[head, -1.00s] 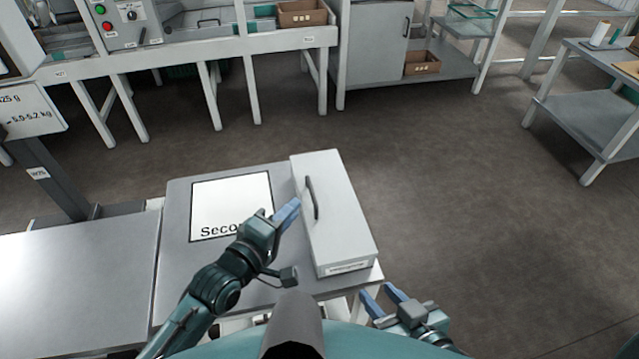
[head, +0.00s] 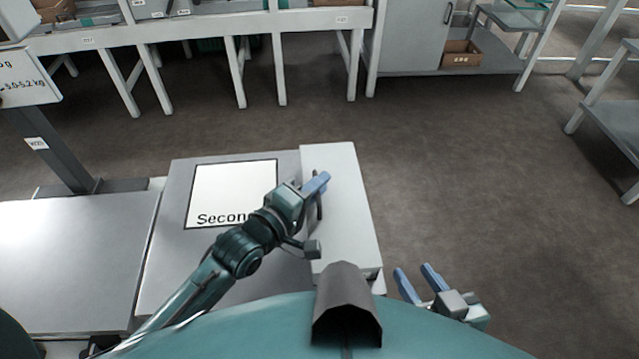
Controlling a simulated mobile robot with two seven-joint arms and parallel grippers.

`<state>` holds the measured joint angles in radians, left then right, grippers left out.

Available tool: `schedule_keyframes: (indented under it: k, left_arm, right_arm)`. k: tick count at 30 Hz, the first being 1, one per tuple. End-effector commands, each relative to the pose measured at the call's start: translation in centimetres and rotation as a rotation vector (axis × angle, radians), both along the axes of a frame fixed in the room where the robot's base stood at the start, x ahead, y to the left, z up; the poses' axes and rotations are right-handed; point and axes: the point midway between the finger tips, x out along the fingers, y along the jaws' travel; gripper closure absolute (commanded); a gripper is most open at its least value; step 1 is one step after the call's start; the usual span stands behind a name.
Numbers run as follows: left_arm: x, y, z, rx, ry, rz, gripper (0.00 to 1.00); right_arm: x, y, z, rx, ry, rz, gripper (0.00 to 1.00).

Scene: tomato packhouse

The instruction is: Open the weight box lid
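The weight box (head: 345,225) is a long white box with its lid shut, on the right end of the grey table. A dark bar handle (head: 320,207) runs along the lid near its left side. My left gripper (head: 319,184) is over the lid with its blue fingers at the handle, hiding its upper part. Whether the fingers have closed on the handle cannot be seen. My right gripper (head: 417,275) is open and empty, low to the right of the box and apart from it.
A white sheet reading "Secon..." (head: 232,192) lies on the table (head: 172,255) left of the box, partly covered by my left arm. A steel platform (head: 75,255) with a post and sign stands further left. Open floor lies beyond and right.

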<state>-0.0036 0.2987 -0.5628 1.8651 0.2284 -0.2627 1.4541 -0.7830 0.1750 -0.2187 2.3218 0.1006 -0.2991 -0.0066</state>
Motion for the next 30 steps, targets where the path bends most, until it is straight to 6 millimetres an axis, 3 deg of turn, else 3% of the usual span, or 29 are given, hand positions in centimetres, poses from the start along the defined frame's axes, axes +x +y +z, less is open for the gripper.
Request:
schedule_keyframes:
  k: [4, 11, 30]
  left_arm:
    - [0.01, 0.00, 0.02, 0.000, 0.000, 0.000, 0.83]
    - [0.01, 0.01, 0.01, 0.000, 0.000, 0.000, 1.00]
    - [0.79, 0.01, 0.49, 0.021, 0.001, 0.001, 1.00]
  right_arm:
    - [-0.09, 0.02, -0.10, 0.000, 0.004, 0.000, 0.64]
    - [-0.16, 0.04, -0.30, 0.000, 0.009, 0.001, 0.64]
    - [-0.24, 0.12, -0.10, 0.002, 0.022, 0.003, 0.64]
